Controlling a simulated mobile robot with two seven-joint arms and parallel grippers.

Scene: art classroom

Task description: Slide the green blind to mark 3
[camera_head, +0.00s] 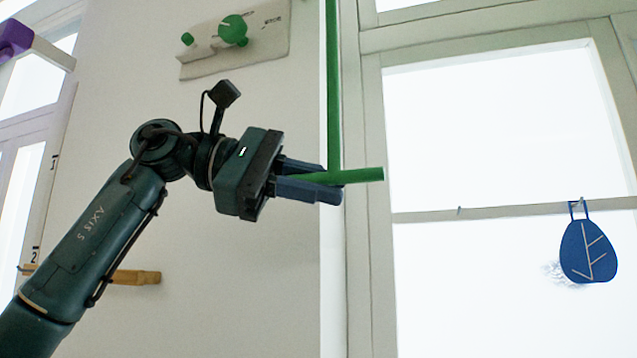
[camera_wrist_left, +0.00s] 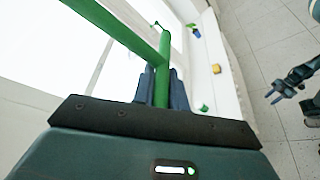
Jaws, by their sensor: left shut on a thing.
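The green blind's upright green strip (camera_head: 333,85) comes down from the top of the head view along the window's left frame. It meets a short, nearly level green handle bar (camera_head: 362,175) at its lower end. My left gripper (camera_head: 328,186) is shut on that bar, with the bar's right end sticking out past the fingers. In the left wrist view the green bar (camera_wrist_left: 162,60) runs between the fingers of my left gripper (camera_wrist_left: 161,90). My right gripper (camera_wrist_left: 274,92) shows small at the right of that view, its fingers apart and empty. Mark 3 is not visible; marks 1 and 2 show at a left window's edge.
A blue leaf-shaped tag (camera_head: 588,250) hangs on the right window's crossbar. A pale wall panel (camera_head: 262,35) carries green knobs (camera_head: 233,30). A yellow bar (camera_head: 135,277) sits behind my left arm, and a purple piece (camera_head: 15,36) is at upper left.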

